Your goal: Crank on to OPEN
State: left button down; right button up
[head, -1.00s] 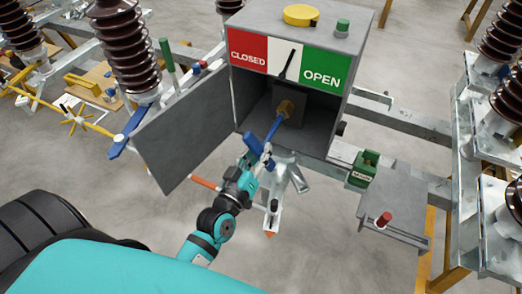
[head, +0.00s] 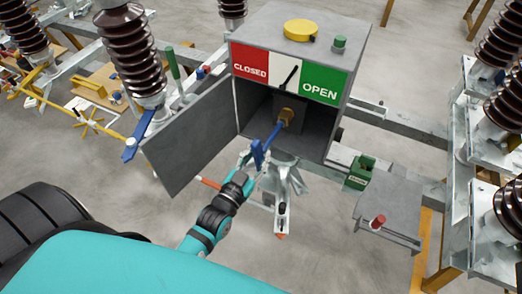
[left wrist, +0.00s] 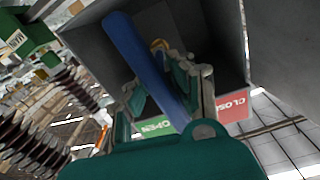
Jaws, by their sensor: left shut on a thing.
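The grey drive box (head: 305,30) has its door (head: 190,135) swung open to the left. Its front shows a red CLOSED field (head: 250,64), a white field and a green OPEN field (head: 322,88). The black pointer (head: 290,76) stands on the white field, its top leaning right. Inside, a blue crank (head: 274,133) runs from a brass hub (head: 286,116) down and left to its blue grip. My left gripper (head: 257,160) is shut on the crank at its outer end. In the left wrist view the blue crank (left wrist: 145,62) passes between the fingers. My right gripper is out of view.
A yellow knob (head: 299,30) and a green button (head: 339,43) sit on the box top. A grey plate with a red knob (head: 377,222) and a green block (head: 360,172) stand at the right. Brown insulators (head: 131,45) and steel frames flank both sides.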

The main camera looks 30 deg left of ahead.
pick_arm(q)
jog(key=m, duration=0.1)
jog(key=m+p, duration=0.1)
jog(key=m, duration=0.2)
jog(key=shift+a+r+p, duration=0.3)
jog(key=shift+r+p, duration=0.05)
jog(key=shift+r, duration=0.05)
jog(key=m, duration=0.1)
jog(key=m+p, duration=0.1)
jog(key=m, duration=0.1)
jog(key=shift+a+r+m, duration=0.1)
jog(key=shift+r+m, duration=0.1)
jog(key=shift+m, duration=0.1)
jog(key=m, duration=0.5)
jog(key=shift+r+m+g, duration=0.3)
jog(key=shift+r, duration=0.05)
jog(key=m, duration=0.3)
jog(key=shift+r+y, duration=0.25)
jog(key=shift+y, duration=0.05)
jog(key=m, duration=0.3)
jog(key=shift+d+r, duration=0.25)
jog(key=c, duration=0.9)
grip_release()
jog(key=shift+a, duration=0.1)
